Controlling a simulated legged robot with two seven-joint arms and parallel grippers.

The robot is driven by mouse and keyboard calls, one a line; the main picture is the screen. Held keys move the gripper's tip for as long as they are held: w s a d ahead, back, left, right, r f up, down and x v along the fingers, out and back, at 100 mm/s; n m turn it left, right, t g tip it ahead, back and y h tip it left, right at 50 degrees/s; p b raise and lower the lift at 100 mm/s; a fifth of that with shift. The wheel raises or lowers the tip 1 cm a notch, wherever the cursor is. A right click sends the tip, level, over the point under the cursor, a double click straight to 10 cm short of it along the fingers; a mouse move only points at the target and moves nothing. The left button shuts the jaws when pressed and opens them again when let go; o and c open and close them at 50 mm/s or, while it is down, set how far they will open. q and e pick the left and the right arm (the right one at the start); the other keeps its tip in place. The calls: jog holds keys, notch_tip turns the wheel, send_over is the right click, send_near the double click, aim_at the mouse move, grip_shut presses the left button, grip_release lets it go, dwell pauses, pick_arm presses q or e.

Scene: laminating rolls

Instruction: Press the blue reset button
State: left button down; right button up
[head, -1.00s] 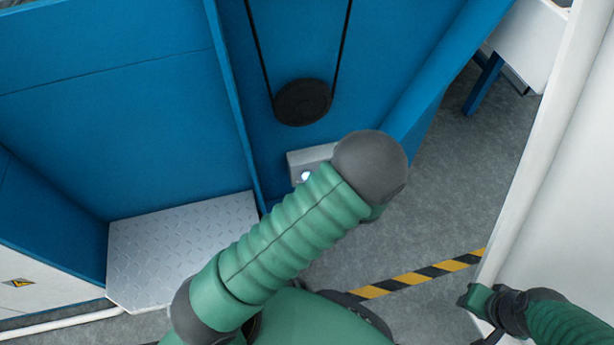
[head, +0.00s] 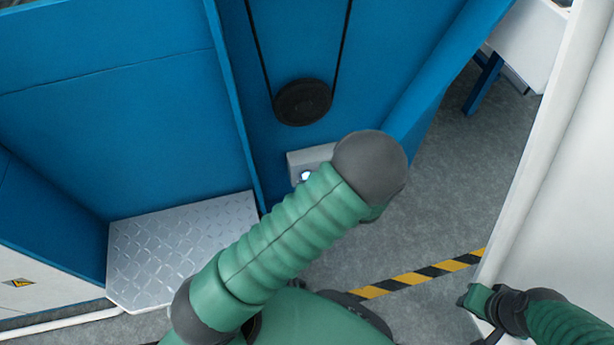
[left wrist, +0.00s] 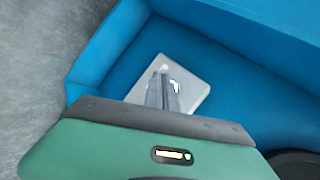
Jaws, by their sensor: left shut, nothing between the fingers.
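A pale grey control box (head: 298,160) is fixed low on the blue machine wall, below a black pulley. A small bright white-and-bluish light (head: 306,176) glows on its face; I take it for the button. My left arm covers the box's right side in the head view, and the left gripper is hidden there. In the left wrist view, my left gripper (left wrist: 163,78) is shut and empty, its fingers over the box's face (left wrist: 196,90), with the glow (left wrist: 175,86) beside them. I cannot tell whether they touch. My right gripper (head: 478,300) is at lower right; its jaws are unclear.
The black pulley (head: 302,102) with its belt is above the box. A metal tread plate (head: 180,250) lies at the left. A white panel (head: 560,170) stands at the right, close to my right arm. Grey floor with a yellow-black stripe (head: 420,275) is open between.

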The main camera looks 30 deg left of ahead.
pick_arm(q)
jog(key=shift+w+a, duration=0.25)
jog(key=shift+a, duration=0.05)
jog(key=shift+w+a+b, duration=0.3)
jog(key=shift+a, duration=0.05)
dwell(0.7)
dwell(0.3)
jog(key=shift+s+d+r, duration=0.1)
jog(key=shift+s+d, duration=0.45)
jog(key=shift+d, duration=0.1)
